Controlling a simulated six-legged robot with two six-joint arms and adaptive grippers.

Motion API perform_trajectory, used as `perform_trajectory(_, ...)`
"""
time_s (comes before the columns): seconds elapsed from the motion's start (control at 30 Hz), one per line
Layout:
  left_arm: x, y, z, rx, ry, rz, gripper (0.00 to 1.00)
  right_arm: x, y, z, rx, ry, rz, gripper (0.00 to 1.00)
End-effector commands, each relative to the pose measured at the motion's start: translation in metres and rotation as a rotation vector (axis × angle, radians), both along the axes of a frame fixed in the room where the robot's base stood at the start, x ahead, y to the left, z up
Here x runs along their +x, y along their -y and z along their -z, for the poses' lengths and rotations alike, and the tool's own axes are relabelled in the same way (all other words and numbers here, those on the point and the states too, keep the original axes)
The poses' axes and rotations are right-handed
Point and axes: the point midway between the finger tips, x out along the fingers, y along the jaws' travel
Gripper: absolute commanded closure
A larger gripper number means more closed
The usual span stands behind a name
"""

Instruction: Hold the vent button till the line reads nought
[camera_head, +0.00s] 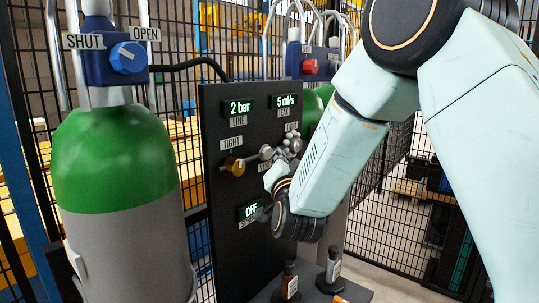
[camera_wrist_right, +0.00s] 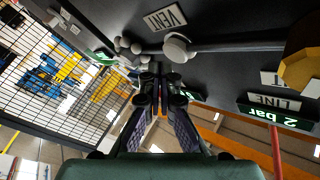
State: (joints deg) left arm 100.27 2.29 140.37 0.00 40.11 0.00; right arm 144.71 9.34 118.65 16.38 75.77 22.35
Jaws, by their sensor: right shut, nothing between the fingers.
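The vent button (camera_wrist_right: 178,47) is a pale round cap beside the VENT label (camera_wrist_right: 164,17) in the right wrist view. In the head view the button (camera_head: 266,152) shows small on the dark panel, its label partly covered by my right arm. The line display (camera_head: 238,107) reads 2 bar; it also shows upside down in the wrist view (camera_wrist_right: 274,115). My right gripper (camera_wrist_right: 161,78) is shut and empty, its fingertips close to the button; I cannot tell whether they touch it. In the head view its fingers are mostly hidden. My left gripper is not in view.
A yellow knob (camera_head: 234,165) marked TIGHT sits left of the button, and a lobed grey handle (camera_head: 291,144) is on its right. A second display (camera_head: 286,101) reads 5 ml/s, a lower one (camera_head: 250,210) OFF. A green-topped cylinder (camera_head: 115,160) stands at the left.

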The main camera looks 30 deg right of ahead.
Motion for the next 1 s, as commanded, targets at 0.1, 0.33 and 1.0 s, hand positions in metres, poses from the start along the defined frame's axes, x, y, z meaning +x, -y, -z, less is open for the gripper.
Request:
perform_trajectory(0.1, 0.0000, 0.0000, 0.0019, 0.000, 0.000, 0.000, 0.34, 0.0040, -0.0016, 0.0009, 0.000, 0.000, 0.000, 1.00)
perform_trajectory(0.33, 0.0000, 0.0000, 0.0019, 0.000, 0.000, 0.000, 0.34, 0.0053, -0.0020, 0.0004, 0.000, 0.000, 0.000, 1.00)
perform_trajectory(1.0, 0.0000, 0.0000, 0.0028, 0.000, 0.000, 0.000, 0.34, 0.0098, -0.0040, 0.0006, -0.001, 0.000, -0.001, 1.00)
